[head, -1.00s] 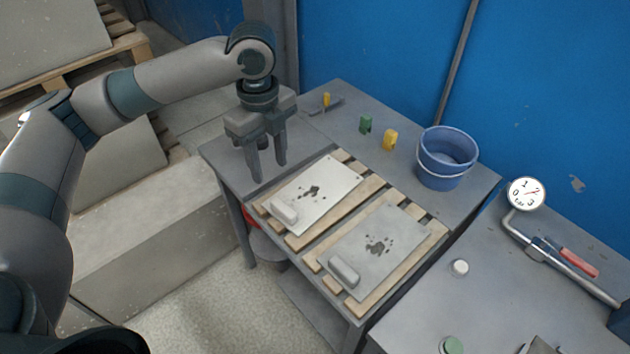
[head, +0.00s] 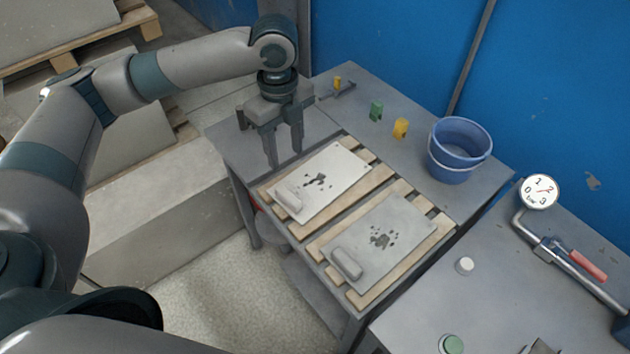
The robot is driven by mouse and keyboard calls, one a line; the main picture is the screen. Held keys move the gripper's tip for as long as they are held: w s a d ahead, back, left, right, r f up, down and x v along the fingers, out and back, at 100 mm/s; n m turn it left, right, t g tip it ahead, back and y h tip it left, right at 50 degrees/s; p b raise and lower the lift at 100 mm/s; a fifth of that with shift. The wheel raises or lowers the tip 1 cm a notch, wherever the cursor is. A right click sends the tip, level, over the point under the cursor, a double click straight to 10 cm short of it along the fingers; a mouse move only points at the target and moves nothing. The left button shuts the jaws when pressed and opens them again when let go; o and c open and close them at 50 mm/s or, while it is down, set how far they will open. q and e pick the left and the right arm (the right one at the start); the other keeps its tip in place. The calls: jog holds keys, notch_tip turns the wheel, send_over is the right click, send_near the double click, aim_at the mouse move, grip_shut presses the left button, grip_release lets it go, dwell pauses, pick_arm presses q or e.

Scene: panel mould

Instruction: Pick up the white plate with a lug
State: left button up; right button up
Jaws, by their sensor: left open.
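The white plate (head: 336,178) lies flat on wooden slats on the grey table, with dark blotches in its middle. Its lug (head: 289,198) is a rounded block at the near left corner. A greyer plate (head: 398,226) with a similar lug lies on slats to its right. My left gripper (head: 285,163) points down, open and empty, above the table just beyond the white plate's left edge, apart from the lug. My right gripper is not in view.
A blue bucket (head: 459,150) stands at the table's back right. A green block (head: 376,110) and a yellow block (head: 400,128) stand behind the plates. A second table holds a gauge (head: 539,191) and a red-handled tool (head: 588,264).

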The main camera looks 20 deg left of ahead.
pick_arm(q)
jog(key=p, duration=0.2)
send_over(288, 195)
jog(key=f, duration=0.9)
jog(key=shift+w+f, duration=0.15)
jog(key=shift+w, duration=0.2)
jog(key=shift+s+f+p, duration=0.2)
jog(key=shift+f+p, duration=0.2)
jog(key=shift+p, duration=0.1)
jog(key=f, duration=0.1)
jog(key=f+p, duration=0.1)
jog(key=f, duration=0.1)
jog(key=shift+s+f, duration=0.1)
jog(key=shift+s, duration=0.2)
jog(key=shift+f+p, duration=0.35)
jog(key=shift+f, duration=0.25)
jog(key=shift+w, duration=0.1)
grip_shut()
